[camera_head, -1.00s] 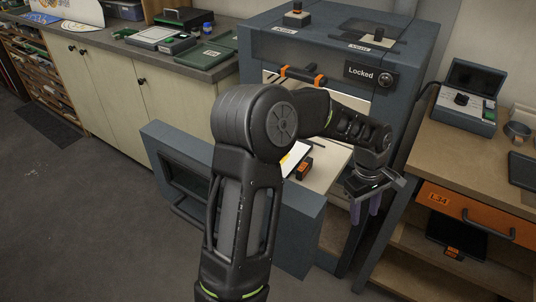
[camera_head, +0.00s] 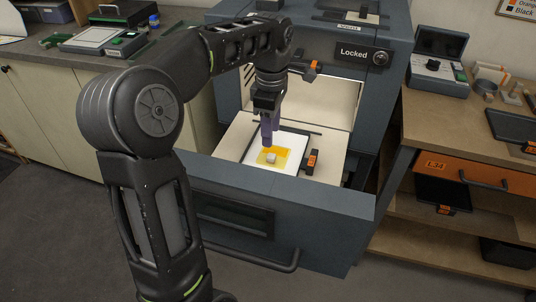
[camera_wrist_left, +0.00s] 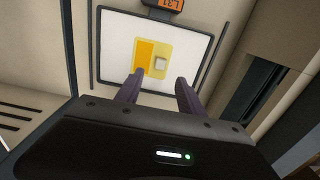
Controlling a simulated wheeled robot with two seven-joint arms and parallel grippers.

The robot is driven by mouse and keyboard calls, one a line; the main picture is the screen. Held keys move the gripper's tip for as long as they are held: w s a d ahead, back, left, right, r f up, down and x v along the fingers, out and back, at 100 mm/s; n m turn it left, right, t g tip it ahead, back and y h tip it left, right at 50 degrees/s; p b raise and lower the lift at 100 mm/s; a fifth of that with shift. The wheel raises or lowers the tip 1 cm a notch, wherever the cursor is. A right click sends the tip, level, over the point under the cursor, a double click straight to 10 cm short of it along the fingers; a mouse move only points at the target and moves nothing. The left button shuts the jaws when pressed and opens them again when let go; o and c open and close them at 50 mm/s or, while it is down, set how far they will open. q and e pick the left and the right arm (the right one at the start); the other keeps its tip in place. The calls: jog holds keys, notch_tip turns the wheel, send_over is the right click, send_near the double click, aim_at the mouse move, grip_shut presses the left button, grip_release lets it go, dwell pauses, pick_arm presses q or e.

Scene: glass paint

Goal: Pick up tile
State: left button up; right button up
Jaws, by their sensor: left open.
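The tile (camera_head: 273,157) is a yellow and orange square lying on a white board with a dark frame (camera_head: 291,168). My left gripper (camera_head: 270,139) points down above the far edge of the tile, with purple fingers. In the wrist view the left gripper (camera_wrist_left: 156,92) is open, with nothing between its fingers. My right gripper is not in view.
The board lies inside an open blue-grey cabinet, whose front panel (camera_head: 340,205) stands before it. A sign reading "Locked" (camera_head: 353,52) is on the cabinet's upper part. A small black and orange device (camera_head: 312,161) lies right of the board. A wooden bench (camera_head: 450,120) stands at right.

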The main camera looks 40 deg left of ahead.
aim_at(271, 155)
pick_arm(q)
jog(key=shift+s+f, duration=0.1)
jog(key=shift+f, duration=1.25)
jog(key=shift+d+f+p, duration=0.15)
jog(key=shift+f+p, duration=0.35)
jog(key=shift+f, duration=2.1)
jog(key=shift+c, duration=0.2)
grip_shut()
